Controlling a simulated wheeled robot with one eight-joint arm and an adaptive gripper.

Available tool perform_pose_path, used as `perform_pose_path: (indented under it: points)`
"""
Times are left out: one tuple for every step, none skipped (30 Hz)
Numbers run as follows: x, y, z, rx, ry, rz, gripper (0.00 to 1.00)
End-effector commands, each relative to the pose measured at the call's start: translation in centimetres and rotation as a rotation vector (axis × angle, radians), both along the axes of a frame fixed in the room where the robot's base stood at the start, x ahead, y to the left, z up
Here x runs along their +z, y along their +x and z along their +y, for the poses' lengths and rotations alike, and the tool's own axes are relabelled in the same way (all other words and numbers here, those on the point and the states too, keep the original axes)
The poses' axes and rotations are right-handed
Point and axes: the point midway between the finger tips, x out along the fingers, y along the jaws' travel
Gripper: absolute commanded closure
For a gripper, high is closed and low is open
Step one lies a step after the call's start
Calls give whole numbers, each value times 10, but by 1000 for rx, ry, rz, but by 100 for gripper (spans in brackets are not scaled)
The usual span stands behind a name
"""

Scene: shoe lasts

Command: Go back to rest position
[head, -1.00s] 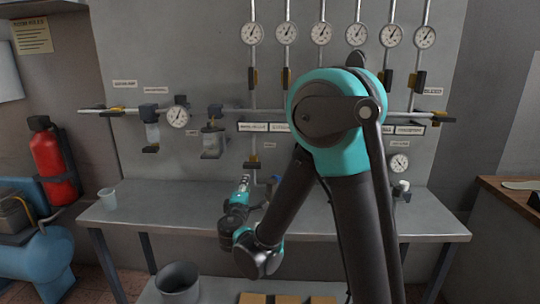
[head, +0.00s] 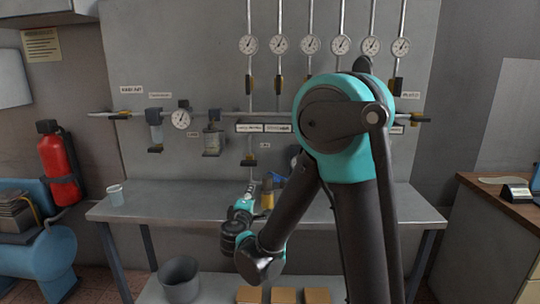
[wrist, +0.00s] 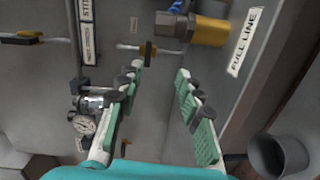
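My gripper (wrist: 160,76) is open in the wrist view, with its two green-padded fingers apart and nothing between them. In the head view my arm stands in front of the metal bench (head: 170,208). The wrist end hangs over the bench's front, and the fingers are too small there to make out. A yellow fitting with a blue part (head: 267,198) shows just beyond my wrist. My arm hides part of the bench and panel.
A grey panel with several gauges (head: 310,45) and pipes rises behind the bench. A cup (head: 115,195) stands at the bench's left. A bucket (head: 180,278) and cardboard boxes (head: 284,295) are below. A red extinguisher (head: 57,165) is left; a wooden-topped counter (head: 490,190) is right.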

Motion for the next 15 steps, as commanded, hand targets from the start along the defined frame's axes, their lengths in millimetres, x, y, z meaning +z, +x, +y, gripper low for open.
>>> perform_pose_path:
  points:
    - [-2, 1, -11, -19, 14, 15, 64]
    - [-3, 1, -16, -30, 24, 26, 64]
    - [-5, 1, -24, -43, 37, 40, 64]
    - [-7, 1, -32, -57, 49, 52, 64]
    - [-9, 1, -39, -71, 63, 65, 64]
    - [-12, 1, -50, -93, 82, 85, 64]
    - [-14, 0, -59, -109, 97, 99, 64]
    - [-17, -1, -68, -127, 114, 117, 64]
    - [-21, -2, -81, -151, 139, 139, 64]
    - [-25, -4, -91, -172, 160, 158, 64]
    - [-28, -6, -102, -194, 181, 178, 64]
    - [-33, -10, -118, -226, 213, 208, 64]
    - [-38, -14, -130, -252, 241, 230, 64]
    - [-43, -19, -143, -280, 271, 256, 64]
    - [-51, -27, -162, -323, 318, 293, 64]
